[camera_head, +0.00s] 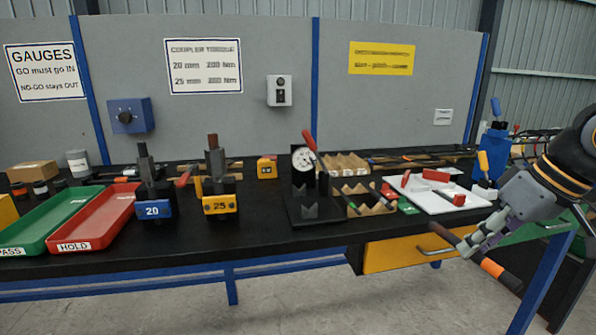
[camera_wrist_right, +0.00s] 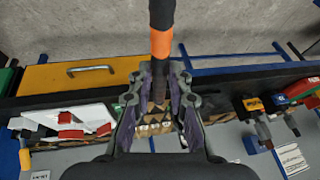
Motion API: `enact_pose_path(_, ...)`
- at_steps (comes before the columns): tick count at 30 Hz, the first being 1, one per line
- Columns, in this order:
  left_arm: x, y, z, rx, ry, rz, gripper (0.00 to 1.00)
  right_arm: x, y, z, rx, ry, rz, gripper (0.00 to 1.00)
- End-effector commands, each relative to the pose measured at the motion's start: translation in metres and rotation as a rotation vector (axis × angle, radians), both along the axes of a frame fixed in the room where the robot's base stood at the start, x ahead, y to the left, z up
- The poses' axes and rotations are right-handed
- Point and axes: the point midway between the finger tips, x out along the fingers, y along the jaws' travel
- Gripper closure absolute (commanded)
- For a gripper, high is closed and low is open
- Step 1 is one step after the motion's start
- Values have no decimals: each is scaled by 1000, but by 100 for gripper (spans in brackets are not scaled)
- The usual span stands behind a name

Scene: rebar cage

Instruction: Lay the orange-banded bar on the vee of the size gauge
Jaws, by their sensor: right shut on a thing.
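The orange-banded bar (camera_head: 492,268) is a dark rod with an orange band near its thick black end. My right gripper (camera_head: 471,246) is shut on it, in front of the bench's right part. The bar slants down to the right, its black end lowest. In the right wrist view the bar (camera_wrist_right: 161,45) runs up from between the fingers (camera_wrist_right: 160,108) of my right gripper. The size gauge (camera_head: 303,182) stands on the bench left of the gripper, with a round white dial, a red handle and a grey vee (camera_head: 309,212) on a black base. My left gripper is out of view.
A white board (camera_head: 425,205) with red pieces lies between the gauge and my gripper. A wooden vee rack (camera_head: 365,200) stands beside the gauge. Couplers marked 20 (camera_head: 153,209) and 25 (camera_head: 219,204) and green and red (camera_head: 95,222) trays are left. A yellow drawer (camera_head: 400,251) is below.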

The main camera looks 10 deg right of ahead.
Motion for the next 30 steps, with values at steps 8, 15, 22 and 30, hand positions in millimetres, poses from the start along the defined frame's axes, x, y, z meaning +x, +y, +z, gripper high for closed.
enact_pose_path(8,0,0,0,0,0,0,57,78,42,-115,18,6,59,100)
enact_pose_path(15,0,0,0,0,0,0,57,106,98,-239,10,11,28,100)
enact_pose_path(22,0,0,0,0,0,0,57,94,136,-315,7,6,-35,100)
enact_pose_path(30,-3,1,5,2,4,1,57,77,155,-339,-1,-3,-81,100)
